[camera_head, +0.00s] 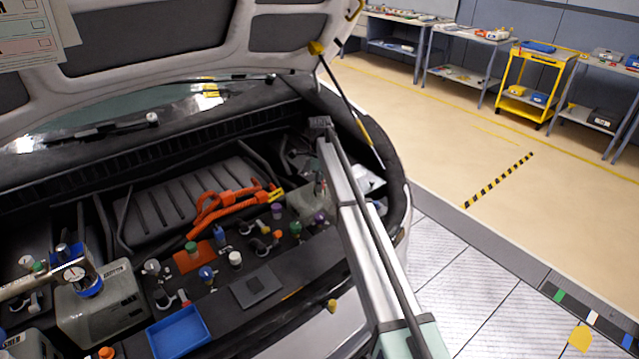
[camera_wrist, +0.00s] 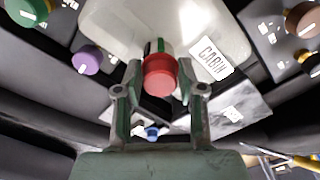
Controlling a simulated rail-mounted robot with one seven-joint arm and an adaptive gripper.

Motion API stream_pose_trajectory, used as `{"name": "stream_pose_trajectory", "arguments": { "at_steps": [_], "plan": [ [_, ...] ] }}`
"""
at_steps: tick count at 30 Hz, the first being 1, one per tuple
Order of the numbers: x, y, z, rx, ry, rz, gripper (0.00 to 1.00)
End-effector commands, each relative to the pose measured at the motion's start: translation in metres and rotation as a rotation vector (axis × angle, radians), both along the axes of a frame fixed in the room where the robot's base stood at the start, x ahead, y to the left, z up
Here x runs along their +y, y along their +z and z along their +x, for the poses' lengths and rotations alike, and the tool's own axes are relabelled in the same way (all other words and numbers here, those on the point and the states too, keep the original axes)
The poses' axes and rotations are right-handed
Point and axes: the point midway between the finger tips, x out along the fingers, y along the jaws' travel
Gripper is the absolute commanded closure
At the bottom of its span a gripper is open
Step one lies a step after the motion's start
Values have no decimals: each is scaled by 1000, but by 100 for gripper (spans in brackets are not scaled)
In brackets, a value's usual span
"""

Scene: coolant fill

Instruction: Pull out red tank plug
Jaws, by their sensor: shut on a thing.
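A red plug (camera_wrist: 160,76) sits between the two fingers of my gripper (camera_wrist: 161,82) in the wrist view, and the fingers are shut on it. Behind it is a pale tank (camera_wrist: 120,30) with a white label reading CABIN (camera_wrist: 209,58). A short pale and green part shows just above the plug. I cannot tell whether the plug is still seated in the tank's neck or clear of it. In the head view a greyish translucent tank (camera_head: 308,203) stands beside my arm in the engine bay. The red plug and my fingertips cannot be made out there.
In the wrist view a purple cap (camera_wrist: 86,60), a green cap (camera_wrist: 26,9) and a brown cap (camera_wrist: 302,19) surround the tank. In the head view a blue tray (camera_head: 180,333) and orange cables (camera_head: 222,207) lie left of my arm. The raised hood (camera_head: 200,65) hangs above.

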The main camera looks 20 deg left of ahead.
Motion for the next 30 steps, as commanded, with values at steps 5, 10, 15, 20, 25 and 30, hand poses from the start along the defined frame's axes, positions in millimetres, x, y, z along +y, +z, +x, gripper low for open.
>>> {"name": "stream_pose_trajectory", "arguments": {
  "at_steps": [5, 10, 15, 20, 25, 30],
  "plan": [
    [0, 0, -1, 2, 0, -1, 83],
    [0, 3, -1, 2, 0, 0, 84],
    [0, 6, 0, 1, 0, 0, 84],
    [0, 5, 0, 1, 0, 0, 84],
    [0, 6, 0, 1, 0, 0, 84],
    [0, 12, 0, 1, 0, 0, 84]
  ]
}}
